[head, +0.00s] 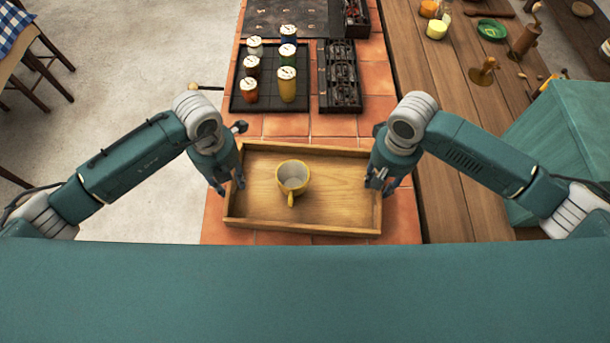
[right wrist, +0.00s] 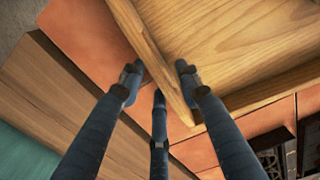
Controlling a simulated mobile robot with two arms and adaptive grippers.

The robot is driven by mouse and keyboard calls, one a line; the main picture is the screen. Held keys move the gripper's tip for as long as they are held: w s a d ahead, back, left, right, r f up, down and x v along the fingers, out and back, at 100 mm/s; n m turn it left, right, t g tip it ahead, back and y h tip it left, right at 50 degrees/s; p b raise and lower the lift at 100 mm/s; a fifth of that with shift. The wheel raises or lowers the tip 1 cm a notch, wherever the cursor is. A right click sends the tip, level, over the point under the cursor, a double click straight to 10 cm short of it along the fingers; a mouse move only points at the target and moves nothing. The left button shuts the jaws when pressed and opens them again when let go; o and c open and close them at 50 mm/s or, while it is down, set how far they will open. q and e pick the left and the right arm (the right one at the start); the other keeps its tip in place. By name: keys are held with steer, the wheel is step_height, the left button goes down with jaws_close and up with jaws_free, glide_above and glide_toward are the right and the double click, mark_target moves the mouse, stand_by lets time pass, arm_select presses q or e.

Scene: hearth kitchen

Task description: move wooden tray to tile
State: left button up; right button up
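The wooden tray (head: 335,208) is a shallow rectangular box with raised walls. It appears level on the terracotta tile (head: 408,218) of the counter. A yellow mug (head: 291,180) stands upright inside it. My left gripper (head: 231,184) is at the tray's left wall, fingers apart on either side of it. My right gripper (head: 379,184) is at the right wall. In the right wrist view its fingers (right wrist: 160,78) straddle the tray wall (right wrist: 158,58), with gaps showing beside the wall. Firm contact is not visible at either side.
Beyond the tray, a dark mat (head: 268,98) holds several coloured jars (head: 288,84), beside a black rack (head: 340,78). Bare tile lies between them and the tray. A wooden table (head: 445,85) adjoins on the right, with a teal box-like unit (head: 560,130).

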steer(key=shift+r, duration=0.1)
arm_select(q)
step_height(320, 180, up, 12)
arm_select(e)
step_height(320, 180, up, 12)
stand_by(0.6)
stand_by(0.5)
